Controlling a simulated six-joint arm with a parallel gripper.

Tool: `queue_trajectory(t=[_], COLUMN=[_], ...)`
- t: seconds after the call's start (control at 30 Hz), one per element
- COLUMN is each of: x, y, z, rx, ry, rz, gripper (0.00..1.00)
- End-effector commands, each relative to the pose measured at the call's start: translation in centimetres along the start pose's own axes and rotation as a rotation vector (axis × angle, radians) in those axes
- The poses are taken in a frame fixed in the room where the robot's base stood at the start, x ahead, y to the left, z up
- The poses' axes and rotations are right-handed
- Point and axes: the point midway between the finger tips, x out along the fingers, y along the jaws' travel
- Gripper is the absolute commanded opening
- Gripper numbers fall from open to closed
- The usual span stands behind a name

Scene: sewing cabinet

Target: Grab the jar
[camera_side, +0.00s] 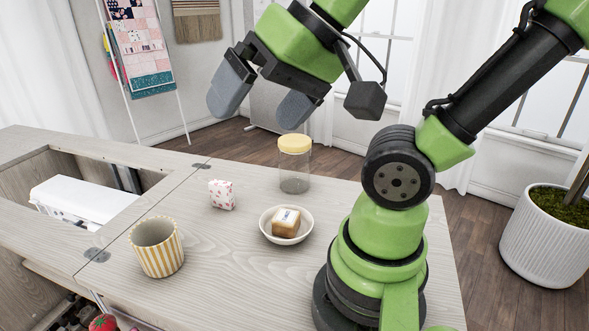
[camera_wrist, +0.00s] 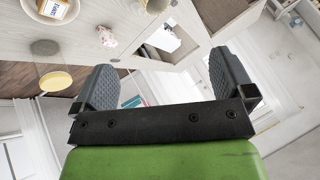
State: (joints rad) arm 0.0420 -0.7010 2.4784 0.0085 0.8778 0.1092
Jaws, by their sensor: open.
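The jar (camera_side: 295,172) is clear with a pale yellow lid and stands upright at the far edge of the wooden cabinet top. Its lower part looks grey. In the wrist view the yellow lid (camera_wrist: 56,81) shows at the left, outside the space between the fingers. My gripper (camera_side: 255,108) is open and empty, raised above the cabinet top. In the side view it is up and to the left of the jar. In the wrist view the two grey fingers of my gripper (camera_wrist: 163,85) are spread wide.
A bowl (camera_side: 267,229) holding a small tan block (camera_side: 286,223) stands in front of the jar. A small floral-patterned item (camera_side: 222,195) lies left of it. A yellow-striped cup (camera_side: 157,247) stands front left. A white sewing machine (camera_side: 85,203) sits in the cabinet recess.

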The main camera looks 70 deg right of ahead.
Motion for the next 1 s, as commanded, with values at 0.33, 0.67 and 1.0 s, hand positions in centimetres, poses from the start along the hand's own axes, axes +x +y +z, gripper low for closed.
queue_trajectory(t=[0.33,0.67,1.0], x=[4.3,7.6,8.8], y=[6.8,21.5,29.5], z=[-9.8,-14.4,-13.5], rx=[1.303,2.613,-2.879], ry=[0.194,0.605,-0.794], rz=[0.179,0.151,-0.008], gripper=[1.00,1.00,1.00])
